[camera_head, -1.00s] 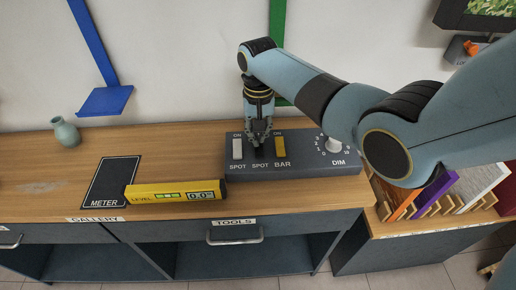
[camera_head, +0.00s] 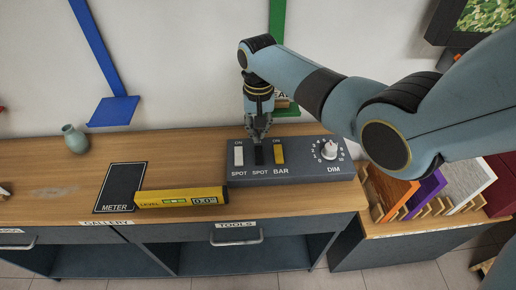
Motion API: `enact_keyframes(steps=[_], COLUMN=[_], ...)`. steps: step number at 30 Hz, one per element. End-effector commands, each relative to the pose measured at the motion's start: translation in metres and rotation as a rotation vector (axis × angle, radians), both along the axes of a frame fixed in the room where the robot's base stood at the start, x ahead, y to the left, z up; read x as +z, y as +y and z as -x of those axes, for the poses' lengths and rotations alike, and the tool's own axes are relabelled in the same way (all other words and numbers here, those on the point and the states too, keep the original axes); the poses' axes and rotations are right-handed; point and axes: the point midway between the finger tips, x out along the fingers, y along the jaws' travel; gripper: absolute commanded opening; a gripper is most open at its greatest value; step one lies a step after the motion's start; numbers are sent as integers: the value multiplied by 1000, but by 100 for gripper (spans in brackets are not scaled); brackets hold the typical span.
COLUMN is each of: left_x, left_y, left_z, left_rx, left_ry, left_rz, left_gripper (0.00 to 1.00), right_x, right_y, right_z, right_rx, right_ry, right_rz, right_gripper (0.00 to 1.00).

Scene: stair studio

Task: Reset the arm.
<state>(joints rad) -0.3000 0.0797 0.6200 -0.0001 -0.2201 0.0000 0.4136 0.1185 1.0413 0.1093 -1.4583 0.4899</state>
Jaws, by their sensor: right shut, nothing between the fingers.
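My right gripper (camera_head: 259,135) is shut and empty, pointing down just above the dark middle switch (camera_head: 259,154) of the grey control box (camera_head: 310,174). I cannot tell whether the fingertips touch the switch. The box also carries a white switch (camera_head: 239,154) on the left, a yellow switch (camera_head: 279,153) marked BAR and a white DIM knob (camera_head: 329,146). My right arm reaches in from the right, over the box's right end. My left gripper is not in view.
A yellow level (camera_head: 181,198) lies left of the box, beside the black METER mat (camera_head: 121,188). A small green vase (camera_head: 75,139) stands at the back left. Colored panels (camera_head: 428,190) stand in a wooden rack at right. The wooden counter (camera_head: 190,160) is clear behind the level.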

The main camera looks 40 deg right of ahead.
Motion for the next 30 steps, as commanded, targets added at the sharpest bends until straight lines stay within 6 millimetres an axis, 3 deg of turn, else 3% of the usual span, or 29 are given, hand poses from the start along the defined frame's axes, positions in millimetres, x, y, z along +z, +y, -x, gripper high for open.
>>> enact_keyframes(steps=[7, 24, 28, 30], left_x=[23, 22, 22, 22], left_y=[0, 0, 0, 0], left_z=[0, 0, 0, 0], left_rx=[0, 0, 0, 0], left_ry=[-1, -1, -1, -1], left_rz=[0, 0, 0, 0], left_gripper=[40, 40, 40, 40], right_x=[21, 19, 17, 17], right_y=[0, 0, 1, 2], right_z=[0, 1, 15, 32], right_rx=[0, 3, 40, 87], right_ry=[0, -2, -17, -38], right_rz=[0, 1, 11, 23], right_gripper=[0, 0, 0, 0])
